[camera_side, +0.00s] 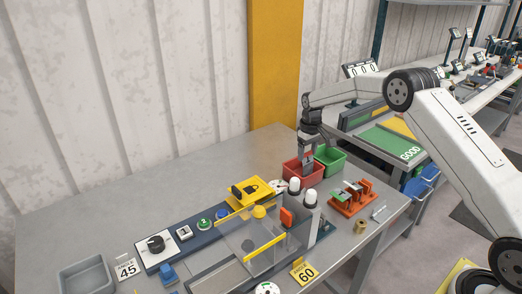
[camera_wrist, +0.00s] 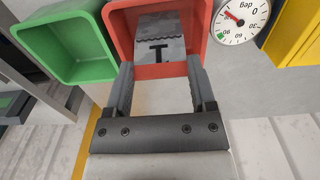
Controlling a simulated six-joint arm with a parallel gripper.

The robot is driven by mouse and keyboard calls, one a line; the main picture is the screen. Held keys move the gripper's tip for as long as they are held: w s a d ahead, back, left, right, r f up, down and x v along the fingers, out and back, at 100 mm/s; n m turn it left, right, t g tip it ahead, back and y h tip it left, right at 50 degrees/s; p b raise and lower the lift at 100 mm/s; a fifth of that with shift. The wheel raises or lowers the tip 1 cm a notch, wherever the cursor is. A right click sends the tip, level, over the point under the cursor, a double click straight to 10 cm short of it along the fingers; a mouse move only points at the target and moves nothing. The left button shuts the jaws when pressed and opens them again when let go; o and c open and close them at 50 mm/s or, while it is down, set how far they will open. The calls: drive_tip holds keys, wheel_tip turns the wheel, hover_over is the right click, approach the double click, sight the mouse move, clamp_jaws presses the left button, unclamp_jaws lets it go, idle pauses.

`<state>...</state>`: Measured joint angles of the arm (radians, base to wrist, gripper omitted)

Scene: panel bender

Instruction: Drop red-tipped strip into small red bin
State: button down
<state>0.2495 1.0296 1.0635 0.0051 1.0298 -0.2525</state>
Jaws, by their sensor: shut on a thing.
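My gripper (camera_side: 309,143) is shut on a grey metal strip (camera_wrist: 160,48), which carries a dark T-shaped mark in the wrist view. In the side view the strip (camera_side: 308,158) hangs down from the jaws and shows a small red patch. The small red bin (camera_side: 303,174) is directly below it, and its red rim (camera_wrist: 207,18) surrounds the strip in the wrist view. I cannot tell whether the strip's lower end is below the rim. The bin's floor is mostly hidden.
A green bin (camera_side: 331,160) stands right beside the red one. An orange-red rack (camera_side: 352,199) with parts is in front, near the table's right edge. White-capped posts (camera_side: 293,187) and the yellow-trimmed bender stand close by. The grey table's back left is clear.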

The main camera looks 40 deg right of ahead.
drive_tip(key=shift+f, duration=0.1)
idle(0.3)
unclamp_jaws()
drive_tip(key=shift+r, duration=4.5)
